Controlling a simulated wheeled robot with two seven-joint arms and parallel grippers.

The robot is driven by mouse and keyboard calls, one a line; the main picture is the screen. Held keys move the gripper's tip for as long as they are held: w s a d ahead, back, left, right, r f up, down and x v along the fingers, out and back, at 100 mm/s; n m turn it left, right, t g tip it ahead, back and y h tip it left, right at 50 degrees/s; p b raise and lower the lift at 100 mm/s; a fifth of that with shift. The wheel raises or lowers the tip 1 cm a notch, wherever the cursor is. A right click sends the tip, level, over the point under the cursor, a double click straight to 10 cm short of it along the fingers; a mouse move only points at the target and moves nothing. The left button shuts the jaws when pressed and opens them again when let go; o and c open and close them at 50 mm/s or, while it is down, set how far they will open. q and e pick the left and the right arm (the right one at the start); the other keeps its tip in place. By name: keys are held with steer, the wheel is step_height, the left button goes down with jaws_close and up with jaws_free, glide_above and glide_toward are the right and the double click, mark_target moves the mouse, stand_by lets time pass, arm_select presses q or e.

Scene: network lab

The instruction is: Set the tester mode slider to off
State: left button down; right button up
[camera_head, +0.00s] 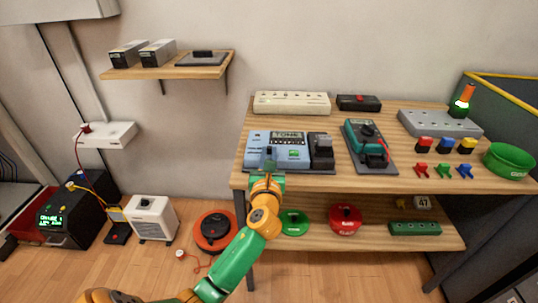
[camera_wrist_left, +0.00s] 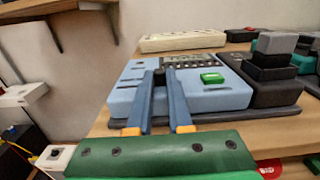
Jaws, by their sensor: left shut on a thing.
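The tester (camera_head: 285,147) is a light blue box on a dark base at the left of the bench top. Its display (camera_head: 289,135) reads "TONE", and a green button (camera_wrist_left: 212,78) sits on its face. My left gripper (camera_head: 269,163) reaches the tester's front left part from below. In the left wrist view, its two blue fingers (camera_wrist_left: 163,85) are shut on the small dark slider knob (camera_wrist_left: 160,74), which shows between their tips. The fingers and the angle hide most of the slider's track and any position marks. My right gripper is out of view.
A dark block (camera_head: 321,150) stands at the tester's right side, and a teal multimeter (camera_head: 366,140) lies further right. A cream box (camera_head: 292,102) lies behind. The bench front edge (camera_head: 330,184) runs just below my gripper; a wall shelf (camera_head: 170,72) hangs upper left.

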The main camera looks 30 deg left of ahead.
mark_target(249, 158)
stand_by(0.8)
arm_select(q)
steer(key=s+a+p, duration=0.1)
steer(key=a+p, duration=0.1)
steer(key=a, duration=0.1)
steer(key=s+a+p, duration=0.1)
steer(key=shift+s+a+r, duration=0.1)
steer(key=shift+s+a, duration=0.05)
steer(key=shift+s, duration=0.15)
steer(key=shift+s+a, duration=0.1)
steer(key=shift+a, duration=0.05)
steer(key=c, duration=1)
jaws_free()
steer(key=shift+o, duration=0.9)
steer(key=shift+a, duration=0.1)
